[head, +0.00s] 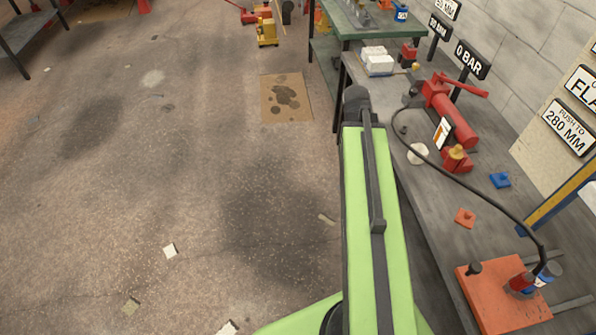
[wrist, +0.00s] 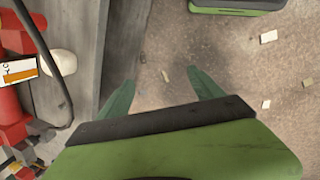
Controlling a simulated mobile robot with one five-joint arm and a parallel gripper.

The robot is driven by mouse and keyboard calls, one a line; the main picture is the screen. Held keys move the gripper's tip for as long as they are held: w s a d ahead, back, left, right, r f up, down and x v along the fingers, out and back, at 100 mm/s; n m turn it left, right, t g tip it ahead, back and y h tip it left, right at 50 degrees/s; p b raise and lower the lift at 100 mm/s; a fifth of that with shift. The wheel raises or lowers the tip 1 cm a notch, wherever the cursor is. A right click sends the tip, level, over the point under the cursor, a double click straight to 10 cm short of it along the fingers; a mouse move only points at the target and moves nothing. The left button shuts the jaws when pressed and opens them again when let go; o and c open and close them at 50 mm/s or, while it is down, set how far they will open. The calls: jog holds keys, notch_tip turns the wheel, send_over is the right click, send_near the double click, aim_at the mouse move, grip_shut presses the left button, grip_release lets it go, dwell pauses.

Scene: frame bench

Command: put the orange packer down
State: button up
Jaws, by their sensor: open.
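The orange packer (head: 465,217), a small flat square piece with a knob on top, lies on the grey bench top (head: 437,222), apart from my gripper. It does not show in the wrist view. My gripper (wrist: 163,90) is open and empty in the wrist view, its two green fingers spread. Bare floor shows between and beyond the fingers, and the left finger is close to the bench edge in the picture. The gripper's fingers cannot be made out in the head view, where my green arm runs along the bench's left side.
A blue packer (head: 500,180) lies behind the orange one. A red pump (head: 450,115) with a black hose (head: 480,192) stands farther back. The hose leads to an orange plate (head: 497,295) at the front right. White blocks (head: 377,62) sit at the bench's far end.

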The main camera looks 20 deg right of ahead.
jog(key=w+a+m+y, duration=0.1)
jog(key=w+a, duration=0.2)
jog(key=a, duration=1.1)
jog(key=w+a+m+t+y, duration=0.1)
jog(key=w+a+m, duration=0.1)
jog(key=a, duration=1.3)
jog(key=shift+w+a+f, duration=0.15)
jog(key=shift+w+f, duration=0.05)
jog(key=shift+w, duration=0.3)
